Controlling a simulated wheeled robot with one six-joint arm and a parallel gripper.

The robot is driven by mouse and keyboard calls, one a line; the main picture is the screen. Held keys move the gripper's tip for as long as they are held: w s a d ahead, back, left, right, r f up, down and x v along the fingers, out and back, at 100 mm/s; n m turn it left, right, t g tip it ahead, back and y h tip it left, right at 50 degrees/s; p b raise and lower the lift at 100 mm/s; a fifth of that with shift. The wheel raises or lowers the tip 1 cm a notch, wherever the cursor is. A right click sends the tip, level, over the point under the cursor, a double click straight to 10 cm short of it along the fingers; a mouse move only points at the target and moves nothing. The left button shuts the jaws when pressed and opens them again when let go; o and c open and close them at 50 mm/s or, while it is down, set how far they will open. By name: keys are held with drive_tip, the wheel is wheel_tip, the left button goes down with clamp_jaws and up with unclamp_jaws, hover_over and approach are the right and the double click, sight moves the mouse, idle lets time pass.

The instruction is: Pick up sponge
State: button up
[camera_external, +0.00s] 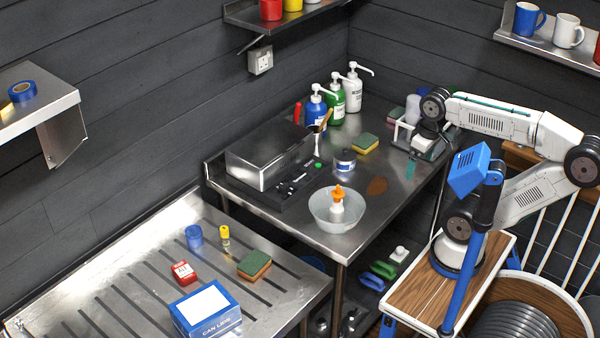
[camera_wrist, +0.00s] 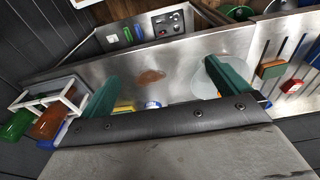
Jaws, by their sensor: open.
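A green-and-yellow sponge (camera_external: 365,143) lies on the steel table (camera_external: 352,226) near the soap bottles. A yellow edge (camera_wrist: 124,105), likely this sponge, shows in the wrist view, mostly hidden by my gripper. A second sponge (camera_external: 254,265), green over brown-orange, lies on the ribbed draining board and also shows at the right of the wrist view (camera_wrist: 271,70). My gripper (camera_external: 411,168) is above the table's right side, right of the first sponge and apart from it. In the wrist view its green fingers (camera_wrist: 161,70) are wide apart, with nothing held between them.
A white rack (camera_external: 403,131) stands near my gripper. A brown stain (camera_external: 377,187) marks bare tabletop.

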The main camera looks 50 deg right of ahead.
drive_tip(key=w+a+r+n+t+h, duration=0.1)
drive_tip(key=w+r+n+t+h, duration=0.2)
drive_tip(key=w+n, duration=0.7)
drive_tip(key=w+a+n+t+h, duration=0.2)
drive_tip(key=w+a+n+t, duration=0.1)
drive_tip(key=w+a+n, duration=0.8)
drive_tip(key=w+a+f+n+t+y, duration=0.2)
drive_tip(key=a+n+t+y, duration=0.4)
drive_tip(key=a+n, duration=1.6)
drive_tip(key=m, duration=0.6)
approach(252, 261)
drive_tip(key=w, duration=0.2)
drive_tip(key=shift+w+a+f, duration=0.1)
drive_tip(key=shift+w+a, duration=0.15)
drive_tip(key=shift+w, duration=0.15)
drive_tip(key=shift+w+f, duration=0.1)
drive_tip(key=shift+f, duration=0.2)
drive_tip(key=shift+w+f, duration=0.2)
drive_tip(key=shift+w, duration=0.1)
drive_tip(key=x, duration=0.7)
drive_tip(key=shift+d+f, duration=0.15)
drive_tip(key=shift+d, duration=0.05)
drive_tip(key=c, duration=0.8)
